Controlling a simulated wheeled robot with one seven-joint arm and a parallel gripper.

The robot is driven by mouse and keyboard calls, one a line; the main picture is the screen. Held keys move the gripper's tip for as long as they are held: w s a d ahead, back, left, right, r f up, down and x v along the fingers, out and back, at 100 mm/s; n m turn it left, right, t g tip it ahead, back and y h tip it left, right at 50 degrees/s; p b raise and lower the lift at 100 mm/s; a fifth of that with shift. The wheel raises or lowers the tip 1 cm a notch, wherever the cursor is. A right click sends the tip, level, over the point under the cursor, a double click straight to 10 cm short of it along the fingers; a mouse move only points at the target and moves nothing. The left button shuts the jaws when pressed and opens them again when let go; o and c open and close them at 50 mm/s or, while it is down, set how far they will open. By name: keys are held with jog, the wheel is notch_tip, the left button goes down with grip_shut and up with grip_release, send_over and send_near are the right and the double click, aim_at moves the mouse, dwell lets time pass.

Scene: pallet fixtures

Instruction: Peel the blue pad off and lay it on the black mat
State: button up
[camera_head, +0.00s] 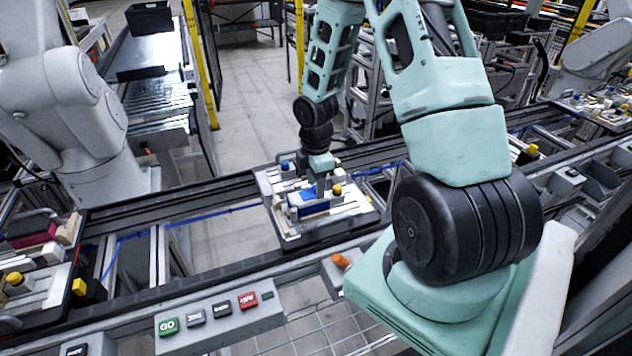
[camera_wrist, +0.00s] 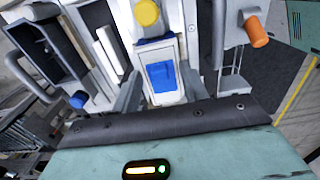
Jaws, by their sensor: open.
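The blue pad (camera_wrist: 161,76) lies flat on the face of a white block (camera_wrist: 158,50) in the wrist view. In the head view, a small blue patch (camera_head: 308,193) shows on the pallet below my gripper (camera_head: 320,172). In the wrist view my gripper (camera_wrist: 160,88) is open, with one grey finger on each side of the white block and the pad between them. I cannot tell whether the fingers touch the block. A dark flat panel (camera_wrist: 96,14) shows at the top left of the wrist view; I cannot tell whether it is the black mat.
The pallet (camera_head: 290,240) sits on a conveyor (camera_head: 160,208). A yellow knob (camera_wrist: 147,12), a blue knob (camera_wrist: 78,99) and an orange knob (camera_wrist: 257,32) stand around the block. A black tray-like fixture (camera_wrist: 28,45) is at the left. A button panel (camera_head: 220,315) is in front.

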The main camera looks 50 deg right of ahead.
jog(key=shift+f, duration=0.1)
grip_shut()
jog(key=shift+r+p, duration=0.3)
dwell(0.5)
jog(key=shift+r+p, duration=2.35)
jog(key=shift+r, duration=0.1)
